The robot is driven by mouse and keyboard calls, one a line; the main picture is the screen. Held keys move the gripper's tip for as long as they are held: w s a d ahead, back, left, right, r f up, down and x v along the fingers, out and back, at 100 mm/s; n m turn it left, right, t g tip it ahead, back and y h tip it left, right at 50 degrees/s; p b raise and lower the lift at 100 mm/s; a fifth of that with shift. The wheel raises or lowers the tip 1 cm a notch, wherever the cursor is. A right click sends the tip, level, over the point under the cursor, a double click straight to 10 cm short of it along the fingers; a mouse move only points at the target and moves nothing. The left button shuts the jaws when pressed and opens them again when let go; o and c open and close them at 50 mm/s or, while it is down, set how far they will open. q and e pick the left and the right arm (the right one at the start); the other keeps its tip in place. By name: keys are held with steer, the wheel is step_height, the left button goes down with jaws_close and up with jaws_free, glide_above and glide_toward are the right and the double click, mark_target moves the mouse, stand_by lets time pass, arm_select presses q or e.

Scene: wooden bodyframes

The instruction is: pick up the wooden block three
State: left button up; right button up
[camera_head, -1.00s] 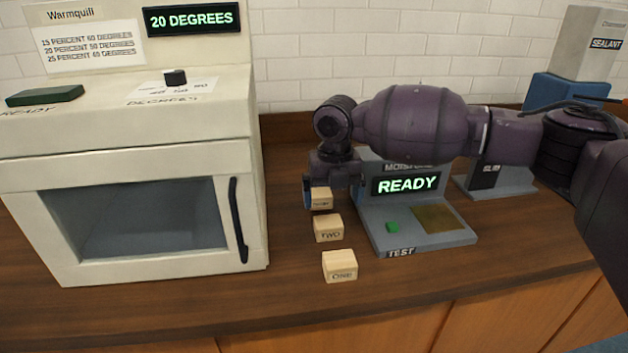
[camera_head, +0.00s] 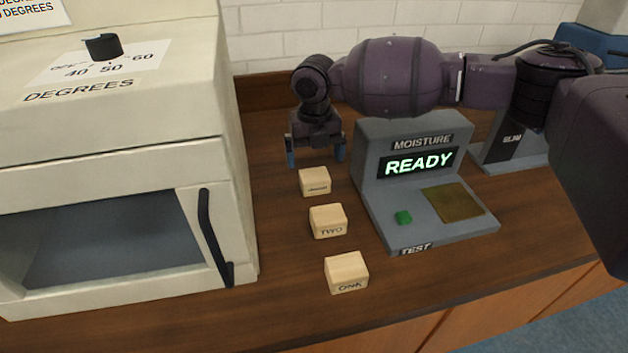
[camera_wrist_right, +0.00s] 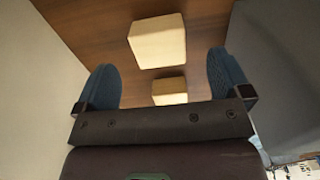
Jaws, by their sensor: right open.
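Three small pale wooden blocks stand in a row on the brown counter. The rearmost block (camera_head: 314,182) has a label too small to read clearly; the middle one is block TWO (camera_head: 328,221) and the front one is block ONE (camera_head: 346,272). My right gripper (camera_head: 315,157) is open and empty, its blue fingertips pointing down just above and behind the rearmost block, apart from it. In the right wrist view two blocks show between or beyond the open fingers (camera_wrist_right: 162,78), their labels not visible; the lower one is partly hidden by the gripper's body. My left gripper is out of view.
A beige oven (camera_head: 110,160) with a black handle stands left of the blocks. A grey moisture tester (camera_head: 375,190), showing READY, stands close on their right. The counter in front of block ONE is clear. A tiled wall (camera_head: 290,35) is behind.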

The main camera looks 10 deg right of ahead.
mark_target(314, 175)
steer(key=shift+s+f, duration=0.2)
steer(key=shift+f, duration=1.35)
steer(key=shift+s+f, duration=0.15)
steer(key=shift+f, duration=1.35)
steer(key=shift+a, duration=0.1)
steer(key=c, duration=1)
